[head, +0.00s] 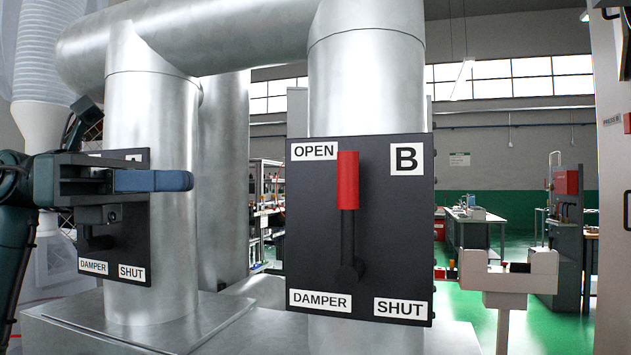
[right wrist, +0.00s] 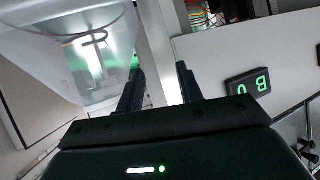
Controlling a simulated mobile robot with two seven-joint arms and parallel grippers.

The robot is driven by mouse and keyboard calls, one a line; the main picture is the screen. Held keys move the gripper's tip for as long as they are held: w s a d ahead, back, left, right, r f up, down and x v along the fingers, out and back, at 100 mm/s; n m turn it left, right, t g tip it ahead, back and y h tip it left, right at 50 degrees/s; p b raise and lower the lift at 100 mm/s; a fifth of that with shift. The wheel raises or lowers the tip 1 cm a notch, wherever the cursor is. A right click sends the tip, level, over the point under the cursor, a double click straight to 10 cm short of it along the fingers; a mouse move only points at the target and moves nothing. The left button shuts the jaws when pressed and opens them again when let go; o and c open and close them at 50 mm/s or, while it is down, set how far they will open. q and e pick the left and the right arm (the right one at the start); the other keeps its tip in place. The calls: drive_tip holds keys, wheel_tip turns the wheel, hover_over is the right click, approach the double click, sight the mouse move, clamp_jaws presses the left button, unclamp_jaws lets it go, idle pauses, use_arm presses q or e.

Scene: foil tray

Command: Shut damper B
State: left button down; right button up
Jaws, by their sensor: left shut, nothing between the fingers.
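Damper B's black plate (head: 400,230) is fixed to the front of a thick metal duct in the head view. Its lever has a red grip (head: 348,180) and a black shaft running down to a pivot (head: 352,270). The lever stands upright, with the grip beside the OPEN label (head: 314,151); the SHUT label (head: 400,308) is at lower right. My left gripper (head: 185,181) is shut and empty, well left of the red grip and apart from it. My right gripper (right wrist: 160,82) shows only in the right wrist view, its fingers spread with nothing seen held.
Another damper plate (head: 132,272) on the left duct (head: 150,100) is partly hidden behind my left arm. A white stand (head: 510,278) is right of plate B.

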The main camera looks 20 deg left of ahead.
sight(338, 171)
use_arm(q)
drive_tip(key=shift+s, duration=0.2)
use_arm(e)
drive_tip(key=shift+s, duration=0.2)
